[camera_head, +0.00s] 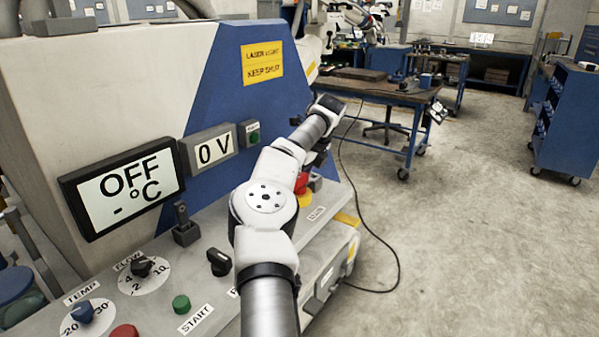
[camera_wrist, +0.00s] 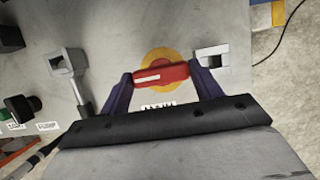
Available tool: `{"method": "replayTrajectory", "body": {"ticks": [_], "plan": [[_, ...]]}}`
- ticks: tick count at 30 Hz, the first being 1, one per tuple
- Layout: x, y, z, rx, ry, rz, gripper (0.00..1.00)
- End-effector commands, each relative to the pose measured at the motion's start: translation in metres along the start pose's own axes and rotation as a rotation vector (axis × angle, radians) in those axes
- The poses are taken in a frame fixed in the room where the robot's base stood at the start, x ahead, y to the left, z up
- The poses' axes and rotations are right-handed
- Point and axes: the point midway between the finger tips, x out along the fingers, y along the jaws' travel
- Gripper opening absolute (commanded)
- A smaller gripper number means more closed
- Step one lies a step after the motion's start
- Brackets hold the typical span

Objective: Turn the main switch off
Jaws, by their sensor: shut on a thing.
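The main switch is a red handle (camera_wrist: 172,72) with a white mark on its left part, on a round yellow plate (camera_wrist: 160,55). In the wrist view the handle lies nearly level, its right end slightly higher. My gripper (camera_wrist: 161,74) has one dark finger at each end of the handle and is shut on it. In the head view the red handle (camera_head: 301,183) and yellow plate (camera_head: 304,201) show only partly behind my arm, and my fingers are mostly hidden. A label below the plate is partly covered by my gripper in the wrist view.
The panel carries an "OFF - °C" display (camera_head: 124,188), a "0 V" display (camera_head: 214,149), a black knob (camera_head: 219,262), a green START button (camera_head: 181,304) and a blue TEMP knob (camera_head: 82,312). Grey brackets stand either side of the switch. Open floor (camera_head: 470,230) lies right.

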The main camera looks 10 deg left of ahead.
Motion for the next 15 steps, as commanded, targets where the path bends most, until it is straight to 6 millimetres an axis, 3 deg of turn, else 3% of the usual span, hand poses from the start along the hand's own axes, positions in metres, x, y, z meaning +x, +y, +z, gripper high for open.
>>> {"method": "replayTrajectory", "body": {"ticks": [14,15], "plan": [[-0.0010,-0.0003,0.0010,-0.017,-0.002,0.004,0.23],[-0.0009,-0.0003,0.0010,-0.017,-0.002,0.004,0.65]]}}
